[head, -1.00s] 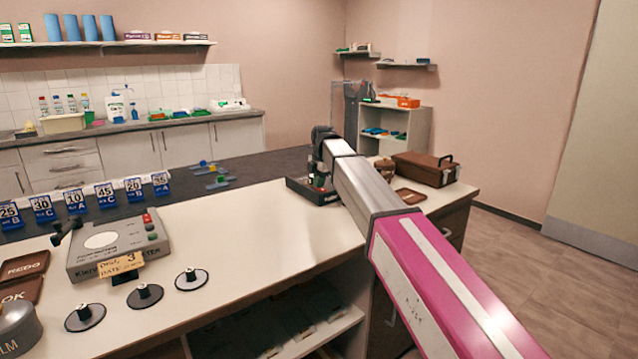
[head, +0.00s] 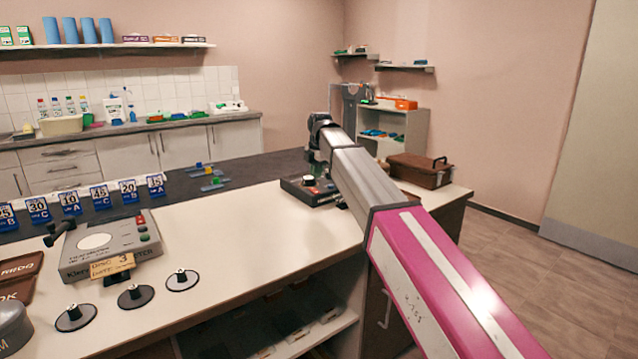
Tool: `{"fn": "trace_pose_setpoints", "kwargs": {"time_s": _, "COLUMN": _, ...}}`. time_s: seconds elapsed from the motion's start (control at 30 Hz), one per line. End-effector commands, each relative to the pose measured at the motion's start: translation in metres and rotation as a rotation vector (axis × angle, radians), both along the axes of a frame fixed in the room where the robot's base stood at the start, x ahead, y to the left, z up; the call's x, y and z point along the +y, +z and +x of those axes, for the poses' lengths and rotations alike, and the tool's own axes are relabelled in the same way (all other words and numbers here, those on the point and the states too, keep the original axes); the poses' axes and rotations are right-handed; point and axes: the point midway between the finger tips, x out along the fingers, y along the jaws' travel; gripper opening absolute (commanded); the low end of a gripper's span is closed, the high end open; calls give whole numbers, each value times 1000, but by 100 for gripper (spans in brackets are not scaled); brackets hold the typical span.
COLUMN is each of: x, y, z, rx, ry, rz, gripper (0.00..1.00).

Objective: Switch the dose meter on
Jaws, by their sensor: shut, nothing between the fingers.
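A grey box-shaped meter (head: 112,247) sits at the left of the white worktop, with a pale round dial, a red button, green buttons and a side handle. Its front lettering ends in "TER"; a tan card numbered 3 hangs at its front. A dark box (head: 323,197) with a red knob stands at the worktop's far right. I cannot tell from lettering which is the dose meter. My gripper (head: 316,167) is small and partly hidden by my arm, just above the dark box. It is shut and empty; I cannot tell whether it touches the box.
Three round discs with knobs (head: 136,296) lie along the front edge. Numbered blue blocks (head: 101,196) line the left back. A brown case (head: 420,171) stands at the right end. The worktop's middle (head: 235,230) is clear.

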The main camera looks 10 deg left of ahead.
Motion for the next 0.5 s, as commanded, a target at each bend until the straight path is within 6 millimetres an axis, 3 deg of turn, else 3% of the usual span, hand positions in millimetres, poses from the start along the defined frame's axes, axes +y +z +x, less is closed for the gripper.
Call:
{"fn": "trace_pose_setpoints", "kwargs": {"time_s": 0.2, "x": -6, "y": 46, "z": -3, "rx": -3, "ry": -1, "rz": 2, "gripper": 0}}
{"fn": "trace_pose_setpoints", "kwargs": {"time_s": 0.5, "x": -10, "y": 85, "z": -7, "rx": 0, "ry": -1, "rz": 0, "gripper": 0}}
